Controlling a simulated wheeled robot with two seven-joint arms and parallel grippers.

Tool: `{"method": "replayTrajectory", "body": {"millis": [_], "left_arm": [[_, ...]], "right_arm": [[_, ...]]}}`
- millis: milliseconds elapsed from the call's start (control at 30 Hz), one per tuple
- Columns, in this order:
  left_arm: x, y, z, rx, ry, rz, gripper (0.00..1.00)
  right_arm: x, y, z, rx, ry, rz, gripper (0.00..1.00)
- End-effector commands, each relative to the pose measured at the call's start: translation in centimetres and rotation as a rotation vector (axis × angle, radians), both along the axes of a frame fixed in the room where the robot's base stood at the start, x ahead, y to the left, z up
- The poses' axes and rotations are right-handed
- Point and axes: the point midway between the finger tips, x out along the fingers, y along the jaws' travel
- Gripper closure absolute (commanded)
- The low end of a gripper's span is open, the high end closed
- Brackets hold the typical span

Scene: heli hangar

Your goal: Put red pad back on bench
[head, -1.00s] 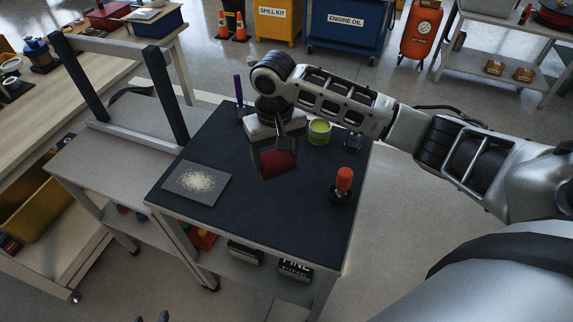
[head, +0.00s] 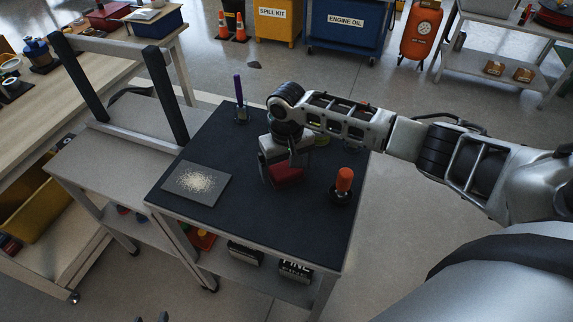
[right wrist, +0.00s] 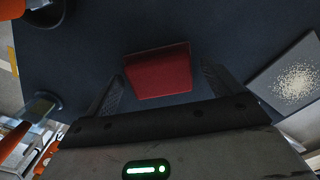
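The red pad (head: 287,173) is on or just above the dark top of the bench (head: 230,145), near its middle. My right gripper (head: 283,165) points down over the pad. In the right wrist view the pad (right wrist: 158,72) lies between the two spread fingers of that gripper (right wrist: 162,85), with a visible gap on each side. That gripper looks open. The pad's underside is hidden, so I cannot tell if it touches the bench. Only two separated fingertips of my left gripper (head: 150,318) show at the bottom edge of the head view.
An orange-handled tool (head: 343,184) stands right of the pad. A grey plate with pale grains (head: 197,181) lies to the left. A purple upright tool (head: 238,95) stands at the back. A yellow-green cup (head: 322,140) is partly behind my right gripper. The front middle is clear.

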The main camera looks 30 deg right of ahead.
Motion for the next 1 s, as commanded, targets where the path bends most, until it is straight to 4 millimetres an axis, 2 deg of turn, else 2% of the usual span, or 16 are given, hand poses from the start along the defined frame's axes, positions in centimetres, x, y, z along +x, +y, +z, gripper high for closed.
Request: {"method": "replayTrajectory", "body": {"millis": [233,367,800,1000], "left_arm": [[0.2,0.0,0.1,0.0,-0.004,0.0,0.64],[0.2,0.0,0.2,0.0,-0.004,0.0,0.64],[0.1,0.0,0.3,0.001,-0.003,0.0,0.64],[0.1,0.1,0.2,0.001,-0.002,0.001,0.64]], "right_arm": [[0.1,0.0,0.2,0.0,-0.001,-0.001,0.1],[0.2,0.0,1.3,0.002,-0.004,-0.001,0.1],[0.2,0.0,9.9,0.002,-0.006,-0.001,0.1],[0.1,-0.1,11.9,0.002,-0.002,-0.001,0.1]]}}
